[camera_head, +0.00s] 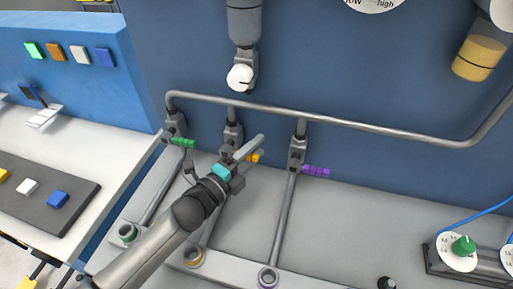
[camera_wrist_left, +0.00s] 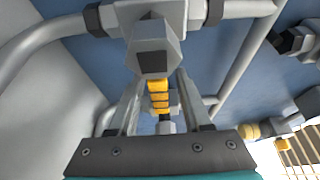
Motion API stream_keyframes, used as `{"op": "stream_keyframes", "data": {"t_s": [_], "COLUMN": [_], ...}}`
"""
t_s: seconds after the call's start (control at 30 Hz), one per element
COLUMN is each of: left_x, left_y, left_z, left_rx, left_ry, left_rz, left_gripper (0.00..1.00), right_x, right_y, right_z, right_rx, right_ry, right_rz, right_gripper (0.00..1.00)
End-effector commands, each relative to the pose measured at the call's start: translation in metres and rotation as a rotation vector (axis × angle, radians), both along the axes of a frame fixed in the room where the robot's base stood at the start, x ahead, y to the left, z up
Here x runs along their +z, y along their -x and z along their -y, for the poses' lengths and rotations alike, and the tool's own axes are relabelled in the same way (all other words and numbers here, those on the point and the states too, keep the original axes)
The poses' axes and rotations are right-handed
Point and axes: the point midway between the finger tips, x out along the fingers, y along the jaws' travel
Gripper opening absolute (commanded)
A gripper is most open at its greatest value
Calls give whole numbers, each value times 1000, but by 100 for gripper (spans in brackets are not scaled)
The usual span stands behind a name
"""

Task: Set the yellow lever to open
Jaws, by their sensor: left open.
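The yellow lever (camera_head: 255,157) sticks out to the right from the middle valve (camera_head: 232,137) on the pipe rack, partly hidden by my gripper. In the left wrist view the yellow lever (camera_wrist_left: 159,97) lies between the two fingers, below the grey valve body. My left gripper (camera_head: 255,147) is open at the middle valve. In the left wrist view its fingers (camera_wrist_left: 158,88) stand on either side of the lever, with space visible beside it. I cannot tell whether a finger touches it. My right gripper is not in view.
A green lever (camera_head: 184,142) is on the valve to the left and a purple lever (camera_head: 316,171) on the one to the right. A horizontal pipe (camera_head: 350,123) runs above. A white knob (camera_head: 240,77) hangs above the middle valve. The grey surface at right is mostly clear.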

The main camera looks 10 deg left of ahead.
Motion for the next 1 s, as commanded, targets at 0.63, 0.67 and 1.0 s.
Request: {"op": "stream_keyframes", "data": {"t_s": [0.63, 0.67, 1.0], "left_x": [0, 0, 0], "left_y": [-6, -6, -6], "left_z": [3, 3, 3], "left_rx": [0, 0, 0], "left_ry": [-1, -1, -1], "left_rz": [0, 0, 0], "left_gripper": [24, 21, 0], "right_x": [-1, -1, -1], "right_y": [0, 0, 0], "right_z": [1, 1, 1], "right_rx": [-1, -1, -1], "right_ry": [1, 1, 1], "right_rz": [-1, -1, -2], "right_gripper": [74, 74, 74]}}
